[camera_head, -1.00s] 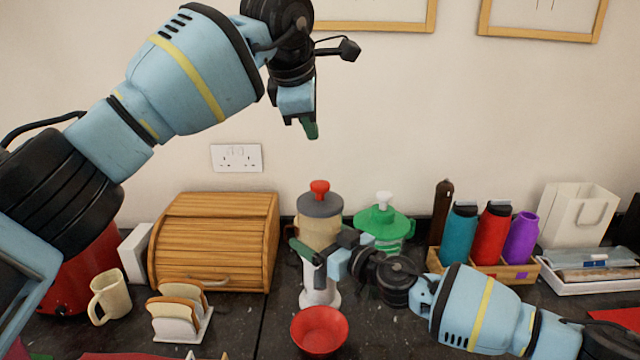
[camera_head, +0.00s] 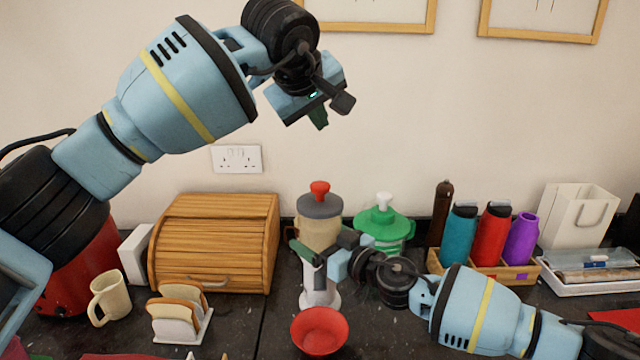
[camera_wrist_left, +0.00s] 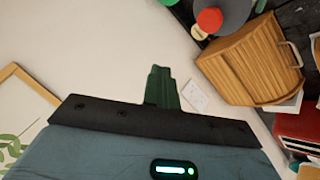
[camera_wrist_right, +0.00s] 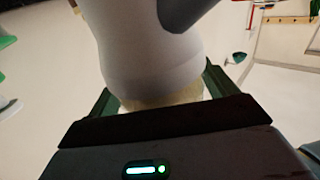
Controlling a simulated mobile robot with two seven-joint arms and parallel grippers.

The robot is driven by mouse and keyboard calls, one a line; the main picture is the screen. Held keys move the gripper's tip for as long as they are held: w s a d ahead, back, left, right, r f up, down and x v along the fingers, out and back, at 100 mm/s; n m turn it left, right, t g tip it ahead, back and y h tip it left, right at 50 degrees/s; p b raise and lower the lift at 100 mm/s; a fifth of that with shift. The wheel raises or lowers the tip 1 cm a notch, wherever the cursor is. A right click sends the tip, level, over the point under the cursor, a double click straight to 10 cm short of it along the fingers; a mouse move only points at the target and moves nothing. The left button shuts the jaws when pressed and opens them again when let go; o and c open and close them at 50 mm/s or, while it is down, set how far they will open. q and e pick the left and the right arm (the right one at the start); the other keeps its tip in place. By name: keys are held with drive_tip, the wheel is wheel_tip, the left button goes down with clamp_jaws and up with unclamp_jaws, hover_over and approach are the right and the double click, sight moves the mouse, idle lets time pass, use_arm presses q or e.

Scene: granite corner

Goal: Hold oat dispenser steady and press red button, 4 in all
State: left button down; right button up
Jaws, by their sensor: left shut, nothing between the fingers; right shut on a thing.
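The oat dispenser (camera_head: 319,232) stands on the dark counter, with a grey lid, a beige oat-filled body, a white lower part and a red button (camera_head: 320,190) on top. A red bowl (camera_head: 320,331) sits at its foot. My right gripper (camera_head: 308,255) is shut on the dispenser; the right wrist view shows its white lower part (camera_wrist_right: 150,62) between the green fingers. My left gripper (camera_head: 318,117) is shut and empty, high in front of the wall and above the button. In the left wrist view the red button (camera_wrist_left: 210,20) and grey lid show at the top.
A green dispenser with a white knob (camera_head: 384,222) stands just right of it. A wooden bread box (camera_head: 215,240), toast rack (camera_head: 180,318) and mug (camera_head: 108,297) are at left. Bottles in a wooden crate (camera_head: 520,272) are at right. The air above the button is free.

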sight(321, 183)
use_arm(q)
drive_tip(key=shift+f, duration=0.1)
drive_tip(key=shift+f, duration=4.35)
drive_tip(key=shift+f, duration=0.15)
drive_tip(key=shift+f, duration=0.25)
drive_tip(key=shift+f, duration=1.25)
drive_tip(key=shift+r, duration=1.6)
drive_tip(key=shift+r, duration=2.55)
